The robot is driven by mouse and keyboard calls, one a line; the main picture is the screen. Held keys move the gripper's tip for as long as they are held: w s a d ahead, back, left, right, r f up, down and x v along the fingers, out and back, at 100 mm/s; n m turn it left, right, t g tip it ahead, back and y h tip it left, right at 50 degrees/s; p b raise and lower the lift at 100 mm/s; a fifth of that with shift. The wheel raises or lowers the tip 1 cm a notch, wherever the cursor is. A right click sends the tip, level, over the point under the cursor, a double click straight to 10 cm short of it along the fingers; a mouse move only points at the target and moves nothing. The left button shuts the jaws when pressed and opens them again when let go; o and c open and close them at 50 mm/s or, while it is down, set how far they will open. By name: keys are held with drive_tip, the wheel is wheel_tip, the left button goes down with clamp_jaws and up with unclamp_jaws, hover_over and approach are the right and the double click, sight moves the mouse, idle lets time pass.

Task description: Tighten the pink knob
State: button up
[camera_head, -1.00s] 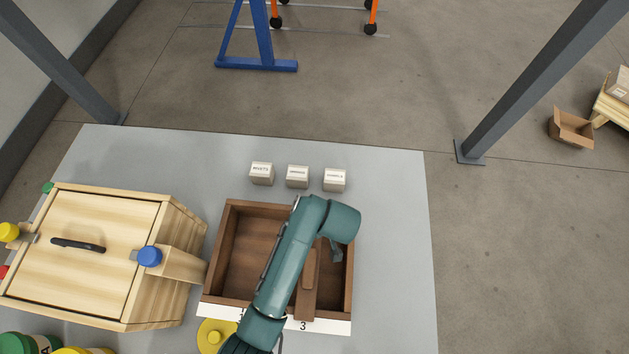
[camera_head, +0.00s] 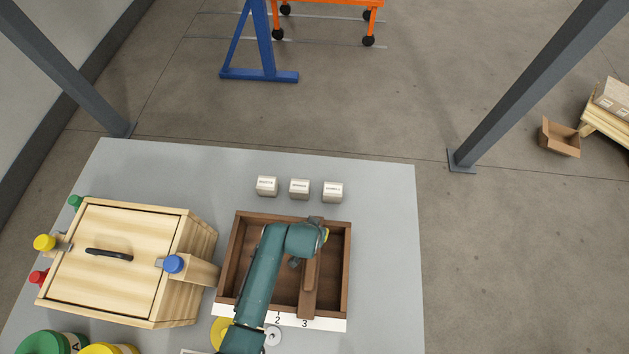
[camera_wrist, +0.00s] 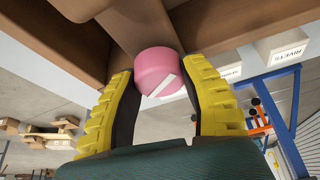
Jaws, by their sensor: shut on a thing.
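The pink knob (camera_wrist: 152,66) sits at the end of a brown wooden bar in the wrist view; a white stripe marks its face. My gripper (camera_wrist: 160,80) has a yellow-backed finger on each side of it and is shut on it. In the camera_head view the knob is hidden behind my arm. There, only a bit of yellow of my gripper (camera_head: 326,234) shows, by the far end of the divider (camera_head: 309,285) in the brown wooden box (camera_head: 232,262).
Three small labelled white blocks (camera_head: 299,189) stand just beyond the box. A light wooden case (camera_head: 122,262) with a blue knob (camera_head: 173,264) and other coloured knobs stands to the left. Green and yellow lids are at the lower left. The grey tabletop (camera_head: 385,240) is clear at the right.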

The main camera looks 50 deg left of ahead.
drive_tip(key=m, duration=0.1)
drive_tip(key=m+h, duration=0.1)
drive_tip(key=m, duration=0.1)
drive_tip(key=shift+s+f+m+p, duration=0.15)
drive_tip(key=shift+f+m+p, duration=0.05)
drive_tip(key=shift+m+p, duration=0.1)
drive_tip(key=shift+d+m+t+h, duration=0.1)
drive_tip(key=shift+m+t+h, duration=0.2)
drive_tip(key=shift+m+h, duration=0.9)
drive_tip(key=shift+m+y, duration=0.3)
drive_tip(key=shift+m, duration=0.3)
drive_tip(key=o, duration=1.2)
drive_tip(key=shift+r, duration=0.15)
